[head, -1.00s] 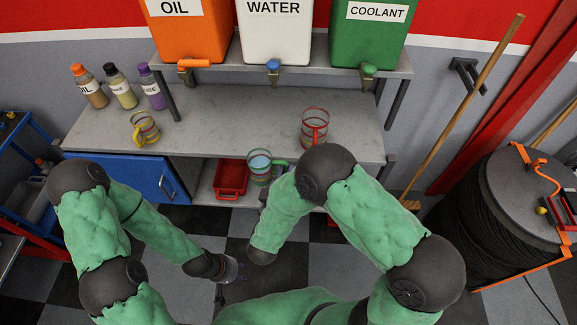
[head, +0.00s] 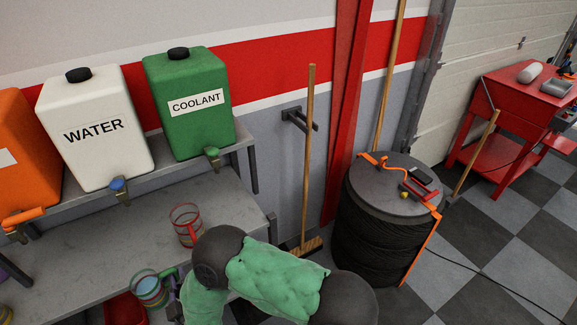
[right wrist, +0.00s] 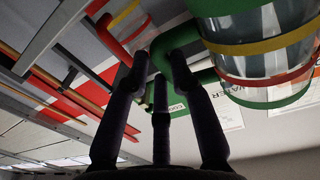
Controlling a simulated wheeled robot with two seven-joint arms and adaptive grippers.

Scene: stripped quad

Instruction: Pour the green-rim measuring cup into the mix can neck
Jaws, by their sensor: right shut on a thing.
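The green-rim measuring cup (head: 149,291) is clear with coloured bands and bluish liquid inside. It is in front of the grey bench's edge in the head view, roughly upright. In the right wrist view the cup (right wrist: 265,62) fills the upper right, with its green handle between the fingers of my right gripper (right wrist: 164,58). That gripper is shut on the handle; in the head view my green-sleeved arm largely hides it. I cannot make out the mix can or its neck in either view. My left gripper is out of view.
A red-rim measuring cup (head: 186,226) stands on the grey bench (head: 95,245), close behind the held cup. Water (head: 96,128) and coolant (head: 189,103) containers stand on the shelf above. Checkered floor is open at far right.

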